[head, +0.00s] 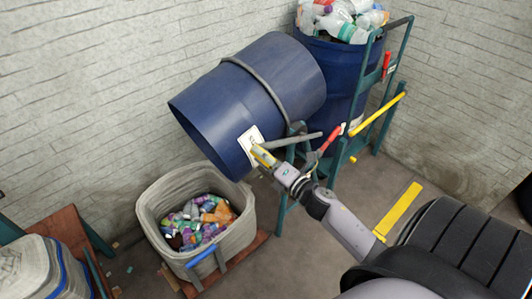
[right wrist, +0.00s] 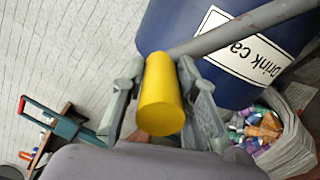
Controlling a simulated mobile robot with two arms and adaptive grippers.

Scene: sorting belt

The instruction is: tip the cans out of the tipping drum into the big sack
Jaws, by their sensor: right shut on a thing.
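The blue tipping drum (head: 245,95) lies tilted in its green frame, its mouth facing down and left above the big sack. Its white label (head: 250,138) reads "drink ca..." in the right wrist view (right wrist: 240,45). The inside of the drum is hidden. The big grey sack (head: 150,212) stands open below the mouth, with several coloured cans (head: 205,215) in it. My right gripper (head: 268,161) is shut on the yellow grip of the drum's grey bar; the grip shows between the fingers in the right wrist view (right wrist: 162,95). My left gripper is not in view.
A second blue drum (head: 335,75), full of plastic bottles (head: 345,20), stands upright behind in a green frame with red (head: 386,66) and yellow (head: 378,113) handles. Another filled sack (head: 35,268) stands at lower left. A brick wall closes the back.

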